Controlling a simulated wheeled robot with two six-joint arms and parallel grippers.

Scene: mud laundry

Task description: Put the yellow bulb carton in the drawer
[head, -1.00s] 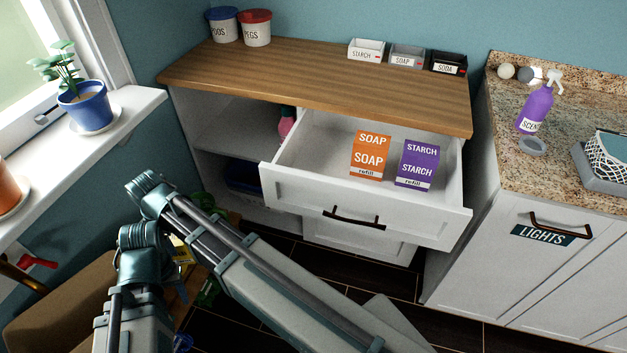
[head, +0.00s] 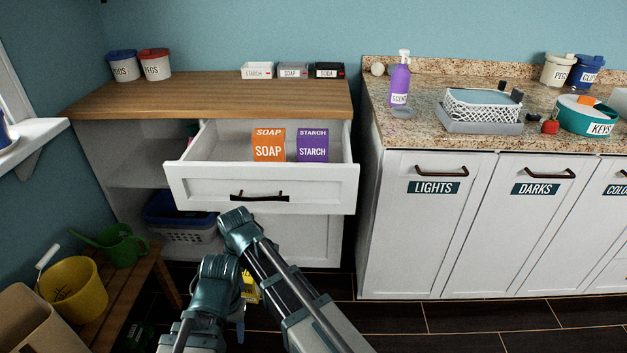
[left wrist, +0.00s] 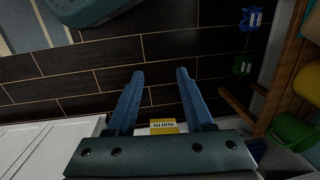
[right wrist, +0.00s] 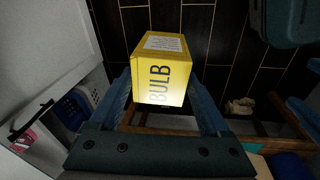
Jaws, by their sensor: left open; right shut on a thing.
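The yellow bulb carton (right wrist: 160,72) is between the fingers of my right gripper (right wrist: 157,98), which is shut on it; its BULB face shows in the right wrist view. In the head view a small yellow part of the carton (head: 250,288) shows below my forearms, which hide the rest. My left gripper (left wrist: 160,74) is open and empty. In the left wrist view a yellow face reading "Warm" (left wrist: 163,127) shows beyond its palm. The white drawer (head: 320,186) is pulled open, above and behind my wrists. An orange soap carton (head: 268,146) and a purple starch carton (head: 313,146) stand in it.
The drawer's left part looks empty. A wooden bench (head: 130,290) with a yellow bucket (head: 75,290) and green watering can (head: 122,246) is at the left. A blue basket (head: 178,210) sits in the cabinet's lower shelf. The hamper cabinet (head: 425,240) stands at the right.

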